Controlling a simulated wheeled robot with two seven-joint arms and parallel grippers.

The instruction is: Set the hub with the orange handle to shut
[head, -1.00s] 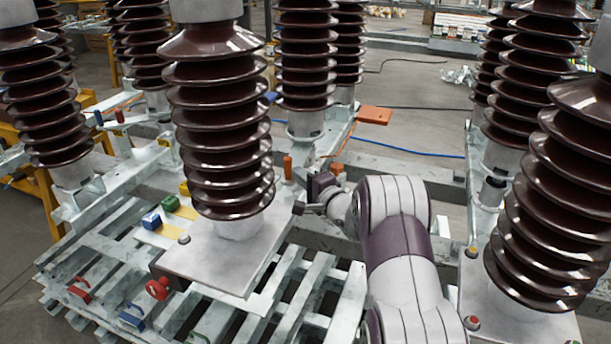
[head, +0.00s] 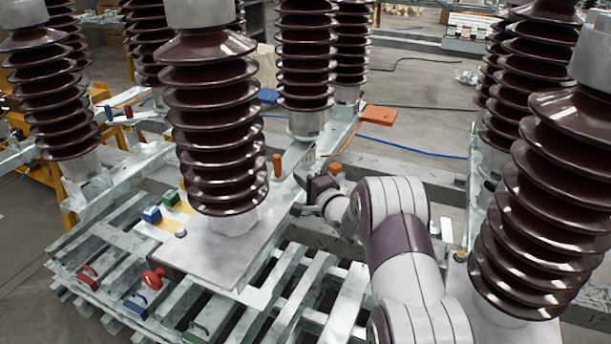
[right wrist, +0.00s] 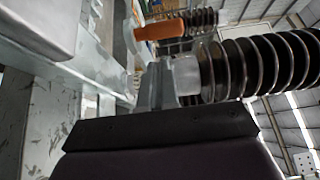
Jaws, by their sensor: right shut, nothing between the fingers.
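A short upright orange handle (head: 277,165) stands behind the front insulator in the head view. A second orange piece (head: 335,169) shows just behind my right gripper; I cannot tell which of the two belongs to the hub. An orange bar (right wrist: 160,30) crosses the upper part of the right wrist view, beyond the gripper body and apart from it. My right gripper (head: 300,209) is shut and empty, close to the right side of the front insulator's base and in front of the orange pieces. The hub itself is not clearly seen. My left gripper is out of view.
Tall brown ribbed insulators (head: 212,120) stand close on both sides of my right arm. A pale slatted frame (head: 100,250) with red, blue and green handles lies at the lower left. A flat orange plate (head: 378,115) lies behind. Open floor (head: 420,130) shows beyond.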

